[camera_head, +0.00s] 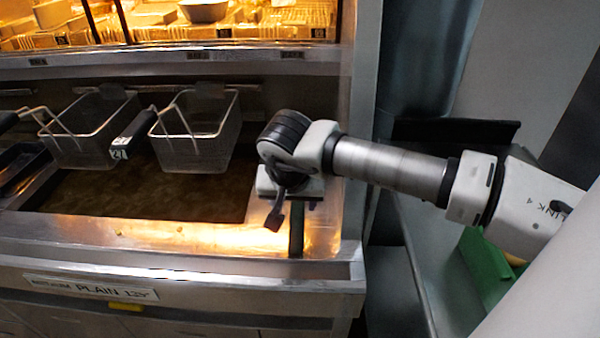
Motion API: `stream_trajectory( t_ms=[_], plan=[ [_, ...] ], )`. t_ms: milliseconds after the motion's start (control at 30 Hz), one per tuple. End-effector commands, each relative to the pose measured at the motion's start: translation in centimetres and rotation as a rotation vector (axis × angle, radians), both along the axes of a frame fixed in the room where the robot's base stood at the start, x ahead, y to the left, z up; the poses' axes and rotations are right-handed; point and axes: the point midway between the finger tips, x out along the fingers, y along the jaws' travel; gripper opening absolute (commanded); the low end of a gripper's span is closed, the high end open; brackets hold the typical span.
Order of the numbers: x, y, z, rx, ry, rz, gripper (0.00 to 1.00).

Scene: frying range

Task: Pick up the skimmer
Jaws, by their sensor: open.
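I cannot make out a skimmer for certain. A dark upright strip (297,232) shows just below my gripper, against the metal ledge at the fryer's right end. It may be a handle, but its upper end is hidden behind my gripper. My gripper (284,215) points down over this right end of the fryer, with its fingers open. One dark finger shows to the left of the strip. I cannot tell whether the fingers touch the strip or stand around it.
Two wire baskets, a left one (88,135) and a right one (205,140), hang over the dark oil (150,185). The fryer's front rim (180,262) runs below. A lit food display (200,32) is behind. A green object (486,265) stands at the right.

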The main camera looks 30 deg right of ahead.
Motion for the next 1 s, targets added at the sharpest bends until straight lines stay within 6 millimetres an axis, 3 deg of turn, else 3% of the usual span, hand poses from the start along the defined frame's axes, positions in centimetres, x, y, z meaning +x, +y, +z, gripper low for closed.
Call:
stream_trajectory(
  t_ms=[100,367,600,867,1000],
  plan=[
    [0.5,-0.3,-1.6,0.000,-0.001,0.000,0.56],
    [0.9,-0.9,-2.8,0.002,-0.001,0.000,0.56],
    [1.8,-2.2,-6.2,0.002,-0.001,0.002,0.56],
    [2.0,-2.4,-6.6,0.001,-0.001,0.000,0.56],
    [2.0,-2.4,-6.6,0.001,-0.001,0.000,0.42]
  ],
)
